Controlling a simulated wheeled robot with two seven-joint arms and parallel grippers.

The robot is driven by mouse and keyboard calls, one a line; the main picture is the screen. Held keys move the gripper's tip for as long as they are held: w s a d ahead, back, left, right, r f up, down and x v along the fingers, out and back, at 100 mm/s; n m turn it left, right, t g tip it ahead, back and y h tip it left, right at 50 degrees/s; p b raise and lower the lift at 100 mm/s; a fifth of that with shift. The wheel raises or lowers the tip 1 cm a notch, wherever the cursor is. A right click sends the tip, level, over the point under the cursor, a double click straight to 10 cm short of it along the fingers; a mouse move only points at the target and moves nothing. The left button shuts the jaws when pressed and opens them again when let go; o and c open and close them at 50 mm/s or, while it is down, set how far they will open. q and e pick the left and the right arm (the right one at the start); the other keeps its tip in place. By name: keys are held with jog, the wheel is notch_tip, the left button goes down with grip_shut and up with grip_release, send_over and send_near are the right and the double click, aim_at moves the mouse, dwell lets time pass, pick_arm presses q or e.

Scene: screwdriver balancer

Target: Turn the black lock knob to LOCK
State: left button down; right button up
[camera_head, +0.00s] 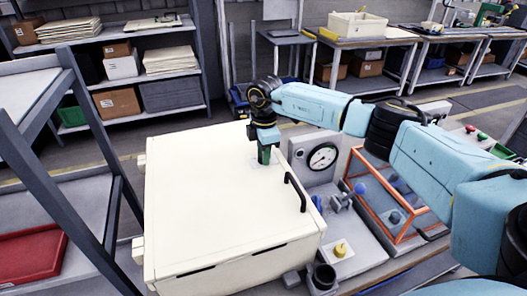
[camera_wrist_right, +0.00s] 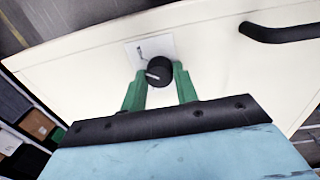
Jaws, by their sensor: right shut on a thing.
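The black lock knob (camera_wrist_right: 159,69) sits on a pale plate (camera_wrist_right: 137,53) on the cream panel (camera_wrist_right: 225,65) in the right wrist view. A light pointer line on the knob points to the left, slightly downward. The plate carries small dark markings too small to read. My right gripper (camera_wrist_right: 160,75) has its green fingers on both sides of the knob and is shut on it. In the head view my right gripper (camera_head: 264,156) is at the cream panel (camera_head: 200,210), and it hides the knob. My left gripper is not in view.
A black handle (camera_head: 295,191) stands out from the panel, right of my gripper. A round gauge (camera_head: 322,157) and an orange frame (camera_head: 402,231) stand further right. A grey rack (camera_head: 95,140) with a red tray (camera_head: 30,254) is at the left.

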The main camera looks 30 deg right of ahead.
jog(key=n, duration=0.4)
jog(key=shift+n, duration=0.3)
jog(key=n, duration=0.3)
jog(key=shift+d+n, duration=0.1)
jog(key=shift+n, duration=0.3)
jog(key=n, duration=0.3)
jog(key=shift+y, duration=0.3)
jog(key=shift+r+n+b, duration=0.1)
jog(key=shift+n+b, duration=0.2)
jog(key=shift+n, duration=1.8)
jog(key=shift+w, duration=0.1)
jog(key=o, duration=1)
jog(key=r, duration=0.9)
jog(key=r+b, duration=0.1)
jog(key=r, duration=0.3)
jog(key=shift+s+d+r, duration=0.15)
jog(key=shift+s+d, duration=0.05)
jog(key=shift+d, duration=0.1)
